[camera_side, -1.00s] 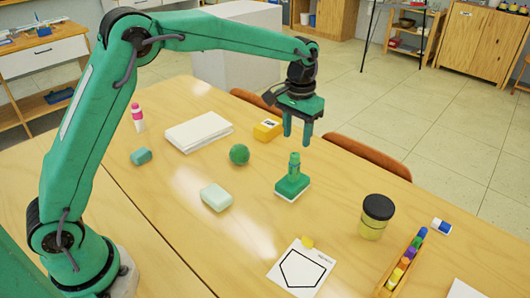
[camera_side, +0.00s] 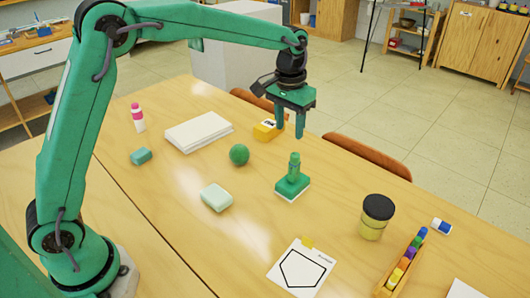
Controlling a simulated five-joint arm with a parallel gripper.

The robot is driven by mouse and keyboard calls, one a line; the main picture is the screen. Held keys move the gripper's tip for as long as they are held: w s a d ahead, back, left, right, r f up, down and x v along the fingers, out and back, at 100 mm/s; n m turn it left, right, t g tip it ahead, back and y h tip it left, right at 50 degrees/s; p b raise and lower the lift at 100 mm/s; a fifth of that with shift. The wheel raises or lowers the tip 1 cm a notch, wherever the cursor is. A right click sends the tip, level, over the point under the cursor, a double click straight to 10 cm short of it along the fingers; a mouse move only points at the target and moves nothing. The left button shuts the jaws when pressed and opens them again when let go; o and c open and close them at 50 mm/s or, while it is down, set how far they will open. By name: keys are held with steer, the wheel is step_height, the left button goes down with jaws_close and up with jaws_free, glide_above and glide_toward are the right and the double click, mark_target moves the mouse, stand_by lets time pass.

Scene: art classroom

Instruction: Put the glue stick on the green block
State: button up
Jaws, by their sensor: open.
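A green upright cylinder with a narrower top, apparently the glue stick (camera_side: 294,166), stands on the green block (camera_side: 291,188), which has a pale underside. My gripper (camera_side: 290,132) is open and empty, fingers pointing down. It is above and behind the cylinder in the side view, apart from it, with the fingertips close to the yellow box.
A yellow box (camera_side: 266,131), green ball (camera_side: 239,154), white paper stack (camera_side: 198,131), pale soap-like block (camera_side: 216,198), teal block (camera_side: 141,156) and pink-and-white bottle (camera_side: 138,118) lie left. A black-lidded jar (camera_side: 375,217) and marker tray (camera_side: 387,284) stand right.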

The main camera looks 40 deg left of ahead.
steer(key=s+a+r+t, duration=0.1)
steer(key=s+a+r, duration=0.15)
steer(key=s, duration=0.45)
steer(key=s+a+r+t, duration=0.1)
steer(key=s+a+r, duration=0.15)
steer(key=s, duration=0.35)
steer(key=s+a+r+t, duration=0.2)
steer(key=s+r, duration=0.2)
steer(key=s, duration=0.3)
steer(key=s+a+f+t, duration=0.1)
steer(key=s+a+f, duration=0.1)
steer(key=s, duration=0.6)
steer(key=shift+s+f, duration=0.3)
steer(key=shift+f, duration=0.6)
